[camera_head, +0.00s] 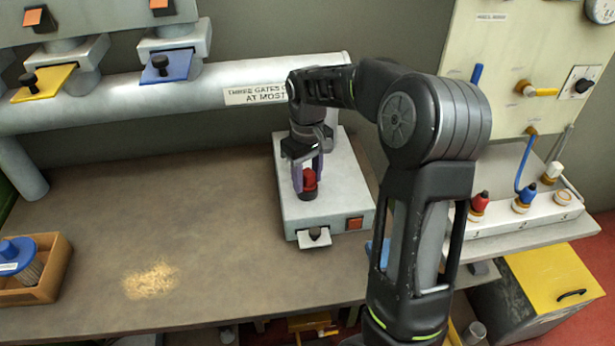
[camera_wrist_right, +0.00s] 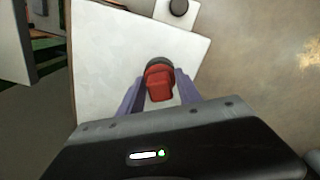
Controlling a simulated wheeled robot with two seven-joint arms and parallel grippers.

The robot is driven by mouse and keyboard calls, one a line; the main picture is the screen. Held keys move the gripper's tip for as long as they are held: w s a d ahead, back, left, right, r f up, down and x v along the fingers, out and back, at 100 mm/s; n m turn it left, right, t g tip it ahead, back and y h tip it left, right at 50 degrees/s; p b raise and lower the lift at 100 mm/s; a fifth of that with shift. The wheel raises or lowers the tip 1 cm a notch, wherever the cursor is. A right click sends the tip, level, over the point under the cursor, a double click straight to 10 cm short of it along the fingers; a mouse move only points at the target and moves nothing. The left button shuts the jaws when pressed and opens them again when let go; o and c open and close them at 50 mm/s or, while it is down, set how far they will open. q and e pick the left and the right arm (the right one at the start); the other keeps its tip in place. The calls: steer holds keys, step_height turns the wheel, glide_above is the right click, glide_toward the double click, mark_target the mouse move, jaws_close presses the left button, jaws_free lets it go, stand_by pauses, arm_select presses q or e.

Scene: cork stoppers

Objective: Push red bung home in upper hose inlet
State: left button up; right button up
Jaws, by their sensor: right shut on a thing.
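The red bung (camera_head: 309,180) is between the purple fingers of my right gripper (camera_head: 307,174), above the pale grey box (camera_head: 336,190) on the bench. My right gripper is shut on it. A dark round collar (camera_head: 307,195) shows just under the bung; it may be the hose inlet. In the right wrist view the red bung (camera_wrist_right: 160,86) is in front of the dark collar (camera_wrist_right: 158,65), overlapping its near edge. I cannot tell how deep the bung sits in it. My left gripper is not in view.
A rack (camera_head: 500,220) with red and blue stoppers is at right. A wooden tray (camera_head: 50,280) and shavings (camera_head: 150,280) are at left. The bench middle is clear.

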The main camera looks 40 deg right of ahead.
steer(key=shift+s+a+f+g, duration=0.1)
steer(key=shift+s+f+g, duration=0.15)
steer(key=shift+f, duration=0.4)
steer(key=shift+s+a+f+g, duration=0.15)
steer(key=shift+s+f, duration=0.15)
steer(key=shift+f, duration=0.35)
steer(key=o, duration=1.3)
steer(key=shift+o, duration=0.7)
steer(key=shift+d+r, duration=0.1)
steer(key=shift+r, duration=0.05)
steer(key=shift+t, duration=0.3)
steer(key=r, duration=0.6)
steer(key=w+r+b, duration=0.1)
steer(key=r, duration=0.3)
steer(key=shift+w+d, duration=0.1)
steer(key=shift+d, duration=0.1)
steer(key=shift+a, duration=0.1)
